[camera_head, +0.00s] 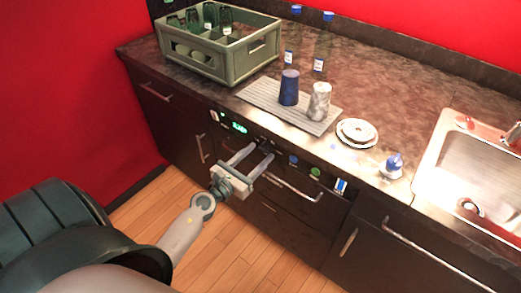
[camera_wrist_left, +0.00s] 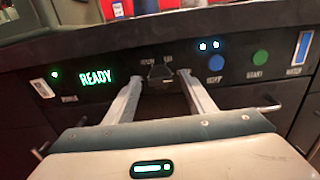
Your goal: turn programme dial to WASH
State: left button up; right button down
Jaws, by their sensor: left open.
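The programme dial (camera_wrist_left: 160,73) is a small dark knob on the black front panel (camera_wrist_left: 233,70), with small labels above it that are too blurred to read surely. In the left wrist view it sits between the two fingertips of my left gripper (camera_wrist_left: 162,79). The jaws are open on either side of it, and I cannot tell if they touch it. In the head view my left gripper (camera_head: 261,151) reaches the panel below the counter edge, and the dial is too dark to make out there. A green display (camera_wrist_left: 96,78) reads READY. My right gripper is not in view.
A blue button (camera_wrist_left: 216,63) and a green START button (camera_wrist_left: 261,58) are right of the dial. A bar handle (camera_head: 292,187) runs below the panel. On the counter stand a green crate (camera_head: 232,68), cups on a ribbed mat (camera_head: 258,97), plates (camera_head: 356,132) and a sink (camera_head: 481,160).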

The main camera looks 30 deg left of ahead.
pick_arm(q)
jog(key=shift+w+d, duration=0.1)
jog(key=shift+w, duration=0.75)
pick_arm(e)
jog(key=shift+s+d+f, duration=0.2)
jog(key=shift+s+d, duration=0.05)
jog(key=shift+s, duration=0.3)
pick_arm(q)
jog(key=c, duration=1)
jog(key=shift+c, duration=0.2)
